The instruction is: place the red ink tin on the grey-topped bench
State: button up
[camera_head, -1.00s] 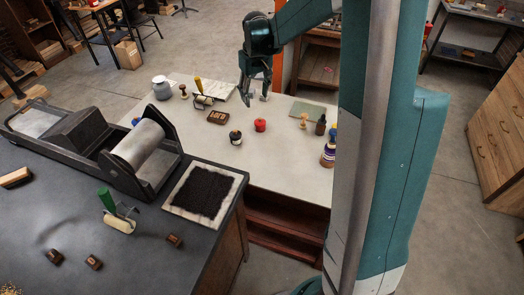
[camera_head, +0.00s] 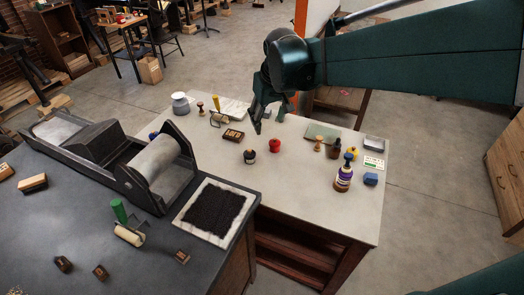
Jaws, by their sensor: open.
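The red ink tin (camera_head: 275,146) stands on the pale grey-topped bench (camera_head: 300,189), near its middle. A dark tin with a light label (camera_head: 249,157) stands just left of it. My gripper (camera_head: 258,124) points down over the bench, a little above and left of the red tin in the picture. Its jaws are open and nothing shows between them. It appears apart from the red tin; its exact height above the bench is hard to tell.
A wooden-handled stamp (camera_head: 318,144), a dark bottle (camera_head: 335,147), a purple-labelled bottle (camera_head: 344,174) and a blue block (camera_head: 371,179) stand right of the tin. A wooden type block (camera_head: 233,136) lies left. The dark press table (camera_head: 150,235) adjoins at front left. The bench's front is clear.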

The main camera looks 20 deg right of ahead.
jog(key=s+a+t, duration=0.1)
jog(key=s+a, duration=0.2)
jog(key=s, duration=0.8)
jog(key=s+a+f+t, duration=0.1)
jog(key=s+a+t, duration=0.1)
jog(key=s, duration=0.8)
jog(key=shift+s+a+m, duration=0.3)
jog(key=shift+s+a, duration=0.05)
jog(key=shift+a, duration=0.5)
